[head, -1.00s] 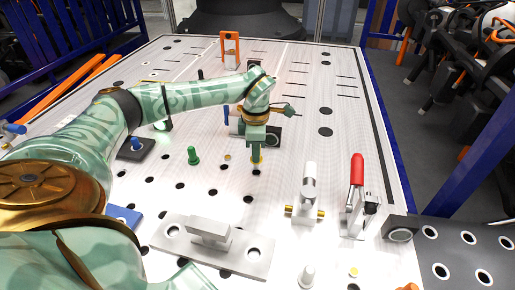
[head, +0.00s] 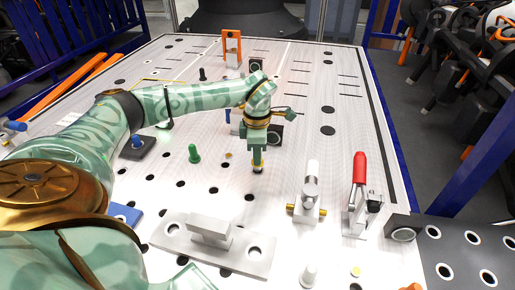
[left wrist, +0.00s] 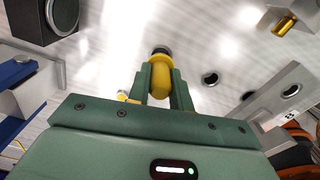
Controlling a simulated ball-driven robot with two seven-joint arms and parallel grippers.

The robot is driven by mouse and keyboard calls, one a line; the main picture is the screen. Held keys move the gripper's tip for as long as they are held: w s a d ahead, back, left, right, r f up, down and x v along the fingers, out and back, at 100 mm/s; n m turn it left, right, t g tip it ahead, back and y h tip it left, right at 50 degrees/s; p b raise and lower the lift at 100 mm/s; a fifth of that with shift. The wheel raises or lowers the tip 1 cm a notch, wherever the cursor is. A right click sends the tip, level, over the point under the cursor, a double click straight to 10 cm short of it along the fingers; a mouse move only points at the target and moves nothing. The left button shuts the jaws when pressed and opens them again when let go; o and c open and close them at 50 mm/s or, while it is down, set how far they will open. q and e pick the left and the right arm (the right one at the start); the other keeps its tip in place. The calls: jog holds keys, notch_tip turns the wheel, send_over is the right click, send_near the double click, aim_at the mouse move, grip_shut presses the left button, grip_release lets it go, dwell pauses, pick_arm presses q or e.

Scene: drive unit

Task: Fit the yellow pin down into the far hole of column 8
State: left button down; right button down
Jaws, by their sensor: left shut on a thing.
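My left gripper (head: 257,158) points down over the perforated plate (head: 285,165) and is shut on the yellow pin (head: 258,165). The pin is upright between the fingers, with its lower end at a dark hole in the plate. In the left wrist view the yellow pin (left wrist: 160,78) shows between the fingertips (left wrist: 160,85), with a dark round shape at its far end. I cannot tell whether the pin's tip is inside the hole or just above it. My right gripper is not in view.
A green pin (head: 194,154) stands left of the gripper. A grey plate with a block (head: 210,232) lies in front. A black block (head: 275,134) is close behind the gripper.

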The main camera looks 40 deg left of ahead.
pick_arm(q)
jog(key=shift+f+b, duration=0.45)
jog(key=shift+f, duration=0.9)
jog(key=c, duration=1.2)
grip_release()
jog(key=shift+o, duration=0.2)
